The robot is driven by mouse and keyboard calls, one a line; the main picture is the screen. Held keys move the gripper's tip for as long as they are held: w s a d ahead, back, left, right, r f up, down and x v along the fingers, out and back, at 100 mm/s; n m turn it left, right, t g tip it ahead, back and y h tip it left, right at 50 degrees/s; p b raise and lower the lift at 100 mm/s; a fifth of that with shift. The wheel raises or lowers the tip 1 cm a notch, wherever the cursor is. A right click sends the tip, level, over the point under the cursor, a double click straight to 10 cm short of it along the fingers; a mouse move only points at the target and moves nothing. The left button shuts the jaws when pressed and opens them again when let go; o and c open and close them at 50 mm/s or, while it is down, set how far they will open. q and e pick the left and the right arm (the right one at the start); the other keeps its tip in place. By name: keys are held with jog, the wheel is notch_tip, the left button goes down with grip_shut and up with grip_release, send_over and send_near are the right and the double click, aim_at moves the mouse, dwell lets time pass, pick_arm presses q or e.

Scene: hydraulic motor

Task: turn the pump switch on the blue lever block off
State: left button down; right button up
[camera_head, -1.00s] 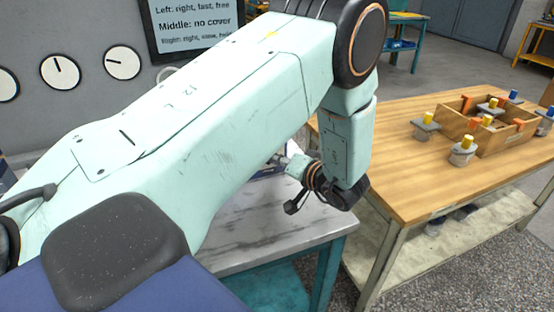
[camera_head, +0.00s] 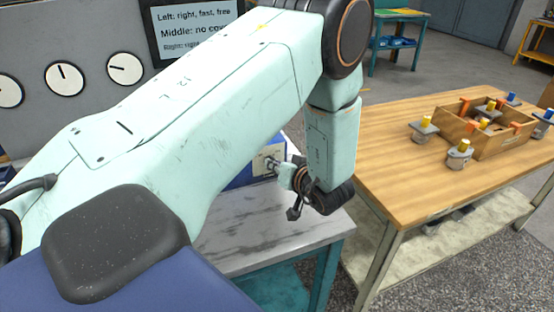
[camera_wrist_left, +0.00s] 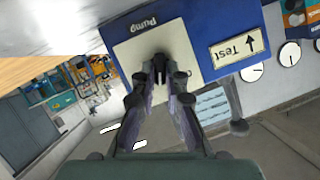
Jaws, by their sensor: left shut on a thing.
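The blue lever block (camera_head: 243,176) stands on the marble-topped table, mostly hidden behind my left arm in the head view. Its cream plate shows at its right end. In the left wrist view the blue block (camera_wrist_left: 200,22) carries the cream plate (camera_wrist_left: 128,58), marked "Pump", and a "Test" label with an arrow. My left gripper (camera_head: 273,164) reaches this plate from the right. In the left wrist view its fingertips (camera_wrist_left: 160,66) are together at the plate, shut on the pump switch, which they hide. My right gripper is not in view.
The marble tabletop (camera_head: 270,240) is bare in front of the block. A wooden table (camera_head: 390,170) on the right holds a wooden box (camera_head: 490,145) and several capped parts. Dials (camera_head: 64,78) and a sign (camera_head: 190,30) are behind my arm.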

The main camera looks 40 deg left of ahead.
pick_arm(q)
jog(key=shift+s+a+r+n+t+h+p, duration=0.15)
jog(key=shift+n+t+h+p, duration=0.2)
jog(key=shift+n+t, duration=0.5)
jog(key=n, duration=0.1)
jog(key=n+t, duration=0.1)
jog(key=shift+s+n+h, duration=0.2)
jog(key=shift+n+h, duration=0.15)
jog(key=shift+s+a+f+n+t+h+b, duration=0.15)
jog(key=shift+n+t+b, duration=0.25)
jog(key=shift+n, duration=0.2)
jog(key=shift+w+f+n+t+h+b, duration=0.15)
jog(key=shift+n+t+b, duration=0.2)
jog(key=shift+n, duration=0.25)
jog(key=shift+s+n+t+b, duration=0.15)
jog(key=shift+n+t+b, duration=0.6)
jog(key=shift+n, duration=0.35)
jog(key=shift+r, duration=0.1)
jog(key=c, duration=1.4)
grip_release()
jog(key=shift+a, duration=0.1)
